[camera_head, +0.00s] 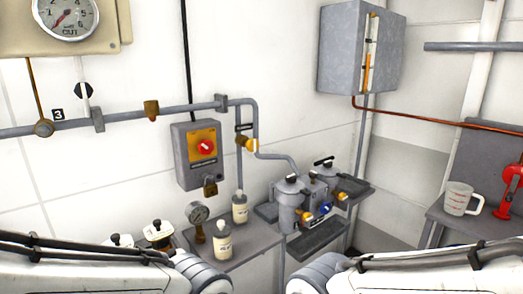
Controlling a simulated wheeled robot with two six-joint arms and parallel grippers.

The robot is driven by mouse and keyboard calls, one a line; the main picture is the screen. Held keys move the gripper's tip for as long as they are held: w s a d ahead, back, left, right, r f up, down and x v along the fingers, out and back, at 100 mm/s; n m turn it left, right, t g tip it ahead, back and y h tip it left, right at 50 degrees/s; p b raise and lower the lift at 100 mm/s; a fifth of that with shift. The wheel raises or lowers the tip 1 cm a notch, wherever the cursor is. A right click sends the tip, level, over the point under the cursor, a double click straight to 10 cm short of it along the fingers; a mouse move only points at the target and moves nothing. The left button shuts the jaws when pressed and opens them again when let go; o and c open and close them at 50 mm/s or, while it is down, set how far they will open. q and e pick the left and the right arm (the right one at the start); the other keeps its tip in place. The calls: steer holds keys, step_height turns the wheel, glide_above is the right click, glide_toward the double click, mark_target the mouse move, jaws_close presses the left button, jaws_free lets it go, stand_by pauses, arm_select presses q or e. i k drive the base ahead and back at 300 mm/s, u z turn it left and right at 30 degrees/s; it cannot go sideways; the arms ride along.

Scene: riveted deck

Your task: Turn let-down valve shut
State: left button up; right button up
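No label in view names the let-down valve, so I cannot tell which fitting it is. A yellow-handled valve (249,144) sits on the grey pipe right of the switch box. More small valve knobs show on the twin-canister unit: a yellow one (307,217), a blue one (326,208) and another yellow one (342,196). Whether any of these is open or shut is too small to tell. My two arms cross the bottom of the view from left and right. Both grippers are out of the picture.
A grey box with a red rotary switch (205,147) hangs on the wall. A pressure gauge (198,213) and two bottles (240,208) (223,243) stand on a grey bench (255,244). A jug (460,199) stands at right. A grey cabinet (345,50) hangs above.

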mark_target(253, 145)
steer(key=u, duration=0.05)
steer(key=k, duration=1.15)
steer(key=z, duration=0.65)
steer(key=i, duration=0.55)
steer(key=z, duration=0.55)
steer(key=i, duration=1.3)
steer(key=u, duration=1.1)
steer(key=i, duration=0.2)
steer(key=u, duration=0.15)
